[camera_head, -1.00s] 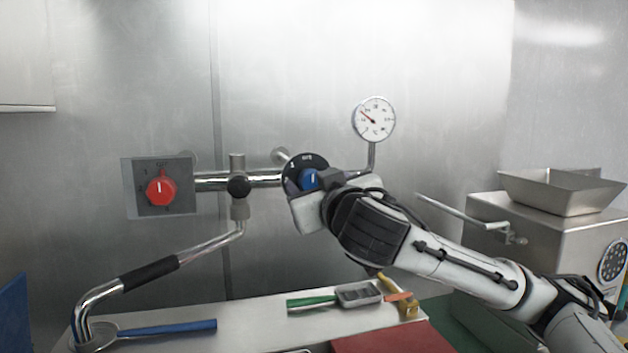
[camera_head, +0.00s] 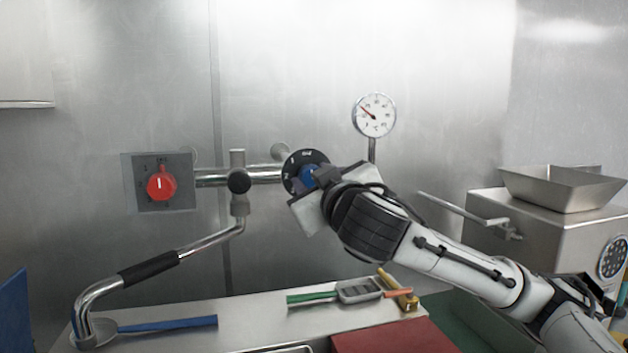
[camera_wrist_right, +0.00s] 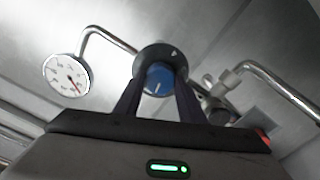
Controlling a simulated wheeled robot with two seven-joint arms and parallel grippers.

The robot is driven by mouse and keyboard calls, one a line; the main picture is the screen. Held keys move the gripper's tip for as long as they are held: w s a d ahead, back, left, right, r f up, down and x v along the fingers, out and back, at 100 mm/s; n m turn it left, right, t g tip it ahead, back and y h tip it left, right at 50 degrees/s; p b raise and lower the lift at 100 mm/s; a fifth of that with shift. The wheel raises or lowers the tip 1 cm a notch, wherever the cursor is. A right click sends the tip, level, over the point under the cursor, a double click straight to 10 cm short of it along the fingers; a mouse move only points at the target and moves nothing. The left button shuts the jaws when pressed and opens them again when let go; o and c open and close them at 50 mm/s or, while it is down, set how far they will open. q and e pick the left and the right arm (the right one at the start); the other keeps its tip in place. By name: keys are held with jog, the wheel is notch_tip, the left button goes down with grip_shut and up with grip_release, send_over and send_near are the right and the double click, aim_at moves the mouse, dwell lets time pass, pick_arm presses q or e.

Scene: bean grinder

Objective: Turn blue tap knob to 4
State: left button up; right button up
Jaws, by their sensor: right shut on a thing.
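The blue tap knob (camera_head: 308,176) sits in front of a round black dial plate (camera_head: 291,172) at the right end of the chrome tap pipe. My right gripper (camera_head: 314,178) reaches it from the right and is shut on it, hiding part of the knob and dial. In the right wrist view the blue knob (camera_wrist_right: 159,79) shows between the two dark fingers of my right gripper (camera_wrist_right: 158,88), with a white pointer line on its face. One mark shows on the black dial (camera_wrist_right: 160,54) there; I cannot read the setting. My left gripper is not in view.
A red knob (camera_head: 161,185) on a square plate is at the left. A gauge (camera_head: 374,115) stands above the right gripper. The spout (camera_head: 150,271) bends down left. A brush (camera_head: 360,291) and a blue-handled tool (camera_head: 167,325) lie on the ledge below.

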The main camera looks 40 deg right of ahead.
jog(key=n, duration=1.5)
jog(key=shift+a+f, duration=0.1)
jog(key=shift+f, duration=0.1)
jog(key=n, duration=0.7)
jog(key=shift+f+n, duration=0.1)
jog(key=shift+n, duration=0.3)
jog(key=n, duration=0.4)
jog(key=shift+f, duration=0.1)
jog(key=shift+n, duration=1.8)
